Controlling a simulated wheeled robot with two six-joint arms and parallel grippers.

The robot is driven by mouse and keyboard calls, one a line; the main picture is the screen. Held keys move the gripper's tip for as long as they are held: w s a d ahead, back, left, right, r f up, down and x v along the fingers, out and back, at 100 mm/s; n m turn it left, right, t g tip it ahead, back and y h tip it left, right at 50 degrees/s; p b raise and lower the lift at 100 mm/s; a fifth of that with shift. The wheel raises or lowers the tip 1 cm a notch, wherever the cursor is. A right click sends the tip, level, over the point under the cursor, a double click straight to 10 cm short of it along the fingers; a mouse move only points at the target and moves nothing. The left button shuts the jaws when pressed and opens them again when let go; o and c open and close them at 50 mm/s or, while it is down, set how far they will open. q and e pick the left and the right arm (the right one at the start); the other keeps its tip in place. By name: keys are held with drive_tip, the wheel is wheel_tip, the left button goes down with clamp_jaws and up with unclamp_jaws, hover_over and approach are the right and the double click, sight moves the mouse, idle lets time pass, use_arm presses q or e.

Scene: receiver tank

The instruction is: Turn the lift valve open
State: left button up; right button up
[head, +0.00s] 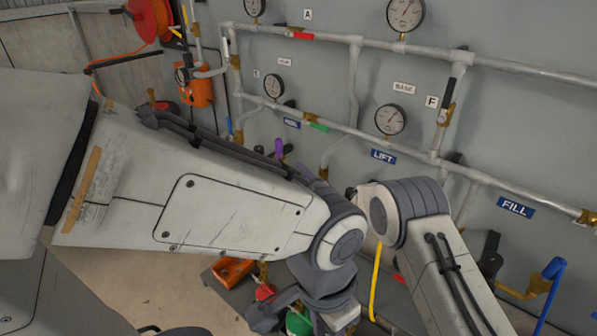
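The blue LIFT label (383,156) is on the grey wall panel, right of centre. The area below it is largely covered by my two arms, and I cannot make out the lift valve's body. A yellow strip (376,280) runs down between the arms; I cannot tell whether it is a handle or a hose. My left arm crosses from the left, and a dark grey finger-like part of my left gripper (270,313) shows at the lower middle; its opening is not clear. My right arm rises from the lower right; its gripper is not visible.
Pipes and gauges cover the wall. The FILL label (515,207) is at right, with a blue handle (550,285) below. A purple handle (279,148) is left of LIFT. An orange tray (233,270) is low. An orange box (196,88) and red reel (150,18) are upper left.

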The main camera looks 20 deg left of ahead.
drive_tip(key=shift+w+a, duration=0.45)
drive_tip(key=shift+a, duration=0.1)
clamp_jaws()
idle(1.2)
